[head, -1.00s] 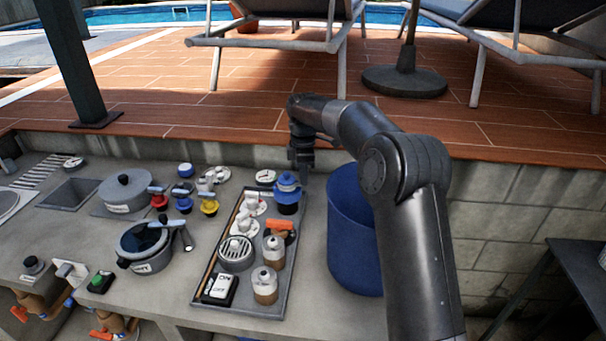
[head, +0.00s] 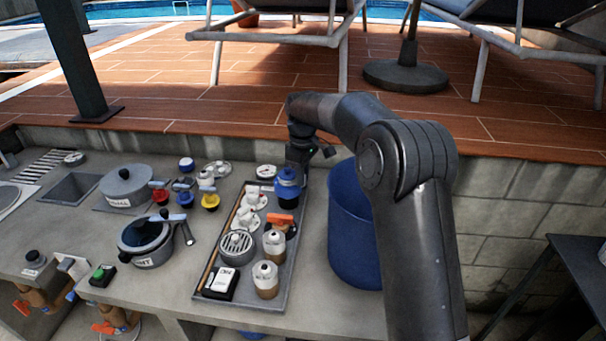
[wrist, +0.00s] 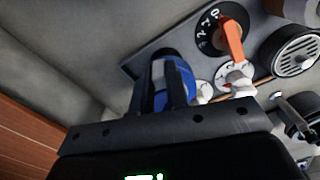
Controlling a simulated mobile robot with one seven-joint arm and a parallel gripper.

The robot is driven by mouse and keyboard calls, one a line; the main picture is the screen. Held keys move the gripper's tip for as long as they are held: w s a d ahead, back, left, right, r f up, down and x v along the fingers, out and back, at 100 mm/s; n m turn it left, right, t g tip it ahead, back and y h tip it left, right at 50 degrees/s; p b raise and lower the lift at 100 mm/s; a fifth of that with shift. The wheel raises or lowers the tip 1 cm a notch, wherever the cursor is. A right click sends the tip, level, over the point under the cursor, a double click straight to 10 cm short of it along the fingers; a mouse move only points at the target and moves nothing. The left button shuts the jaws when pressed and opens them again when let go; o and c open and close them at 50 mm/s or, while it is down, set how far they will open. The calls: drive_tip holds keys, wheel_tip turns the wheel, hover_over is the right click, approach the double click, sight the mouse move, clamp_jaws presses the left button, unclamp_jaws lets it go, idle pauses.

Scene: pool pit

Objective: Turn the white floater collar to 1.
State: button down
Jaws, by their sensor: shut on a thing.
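In the head view my gripper (head: 299,172) stands beside this blue thing, whose domed cap shows. Two white pieces on round discs (head: 254,200) (head: 248,218) sit to its left on the tray; they also show in the wrist view, beyond the fingers (wrist: 236,76). I cannot tell for sure which piece is the white floater collar. No mark reading 1 is legible on the held thing.
An orange-handled valve on a black numbered dial (wrist: 230,38) sits close by on the tray (head: 284,300). A tall blue bin (head: 352,235) stands right of the tray.

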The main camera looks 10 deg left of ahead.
idle(0.4)
drive_tip(key=c, duration=1.4)
unclamp_jaws()
wheel_tip(320, 180, up, 11)
